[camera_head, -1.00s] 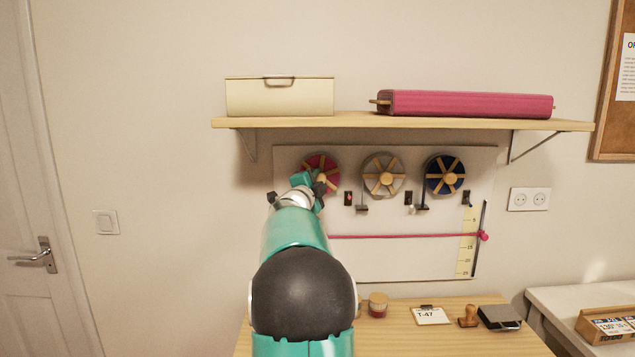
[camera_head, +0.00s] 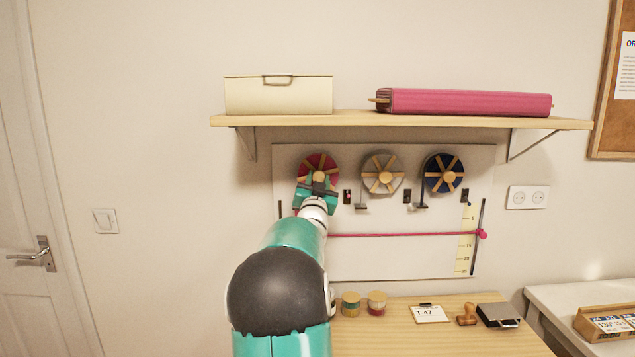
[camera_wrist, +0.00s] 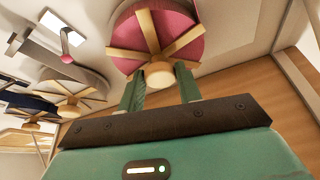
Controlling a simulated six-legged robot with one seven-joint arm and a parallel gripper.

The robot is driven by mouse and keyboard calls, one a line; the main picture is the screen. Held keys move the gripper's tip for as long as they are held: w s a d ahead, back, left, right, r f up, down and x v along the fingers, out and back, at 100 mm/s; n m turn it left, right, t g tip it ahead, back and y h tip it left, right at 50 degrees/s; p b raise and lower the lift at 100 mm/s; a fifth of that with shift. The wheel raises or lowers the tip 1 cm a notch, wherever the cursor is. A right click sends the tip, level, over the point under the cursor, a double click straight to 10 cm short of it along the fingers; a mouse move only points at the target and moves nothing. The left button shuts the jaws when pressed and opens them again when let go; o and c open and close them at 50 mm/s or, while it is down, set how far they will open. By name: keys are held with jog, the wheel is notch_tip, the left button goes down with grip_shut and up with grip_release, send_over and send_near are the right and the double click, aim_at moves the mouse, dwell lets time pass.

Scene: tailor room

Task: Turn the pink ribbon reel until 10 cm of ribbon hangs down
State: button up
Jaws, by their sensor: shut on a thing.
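The pink ribbon reel (camera_head: 318,163) hangs at the left of a white wall board and has wooden spokes and a round wooden hub knob. My gripper (camera_head: 318,184) is at the reel's lower front in the head view. In the wrist view my gripper (camera_wrist: 158,72) has its fingers on both sides of the hub knob (camera_wrist: 159,76) and is shut on the reel; the exact contact is unclear. A pink line (camera_head: 400,235) crosses the board to a pink end piece (camera_head: 482,234) beside a yellow scale (camera_head: 467,241). No hanging ribbon can be made out by the reel.
A grey reel (camera_head: 382,174) and a blue reel (camera_head: 445,174) hang to the right. A wooden shelf (camera_head: 400,121) with a cream box (camera_head: 278,97) and pink roll (camera_head: 465,103) is above. A wooden table (camera_head: 400,340) with small items is below.

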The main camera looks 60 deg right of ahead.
jog(key=n+t, duration=0.1)
jog(key=n, duration=0.1)
jog(key=n+t+y, duration=0.1)
jog(key=n, duration=0.2)
jog(key=shift+s+t, duration=0.1)
jog(key=shift+t, duration=0.2)
jog(key=shift+n, duration=0.4)
jog(key=o, duration=0.9)
jog(key=shift+o, duration=0.2)
jog(key=v, duration=1.3)
jog(key=shift+s+a, duration=0.25)
jog(key=shift+f, duration=0.1)
